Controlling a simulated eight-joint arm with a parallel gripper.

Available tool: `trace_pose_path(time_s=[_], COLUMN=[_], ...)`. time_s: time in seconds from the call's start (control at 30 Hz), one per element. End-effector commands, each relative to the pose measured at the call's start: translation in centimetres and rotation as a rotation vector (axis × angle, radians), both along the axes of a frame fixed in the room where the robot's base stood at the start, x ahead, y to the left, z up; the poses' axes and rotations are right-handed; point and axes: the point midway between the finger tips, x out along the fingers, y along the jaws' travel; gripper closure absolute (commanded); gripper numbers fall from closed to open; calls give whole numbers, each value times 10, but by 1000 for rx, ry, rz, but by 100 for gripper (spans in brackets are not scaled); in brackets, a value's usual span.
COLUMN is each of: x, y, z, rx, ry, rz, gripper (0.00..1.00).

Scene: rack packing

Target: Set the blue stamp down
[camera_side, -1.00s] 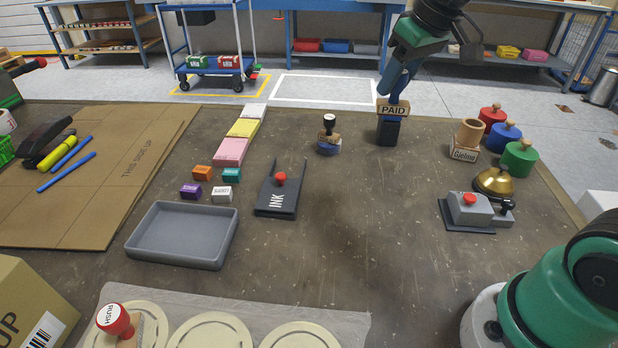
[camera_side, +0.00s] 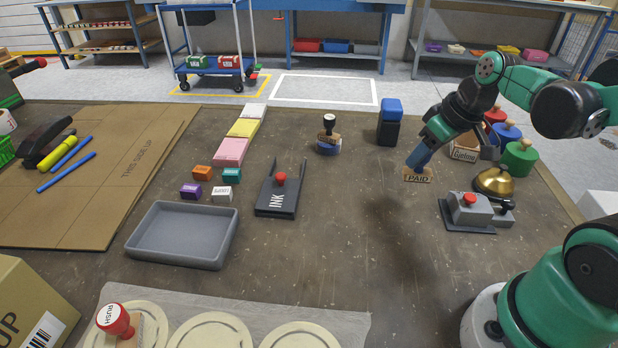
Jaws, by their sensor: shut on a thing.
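The blue stamp has a blue handle (camera_side: 418,157) and a tan wooden base marked PAID (camera_side: 417,175). My gripper (camera_side: 425,146) is shut on the handle from above, with the base hanging below. The stamp is tilted a little. It is over the brown table, left of the grey device with the red knob, and I cannot tell whether its base touches the surface. The fingertips are small and partly hidden by the handle.
A brass bell (camera_side: 493,182) and the grey device (camera_side: 469,209) are to the right. The table's middle front is clear.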

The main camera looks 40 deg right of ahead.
Motion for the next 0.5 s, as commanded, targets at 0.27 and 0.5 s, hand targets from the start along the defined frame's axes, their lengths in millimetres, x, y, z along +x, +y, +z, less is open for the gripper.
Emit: trace_pose_path(time_s=[0.27, 0.5], x=[0, 0], y=[0, 0], z=[-32, -43], rx=[0, 0], ry=[0, 0], rz=[0, 0], gripper=[100, 100])
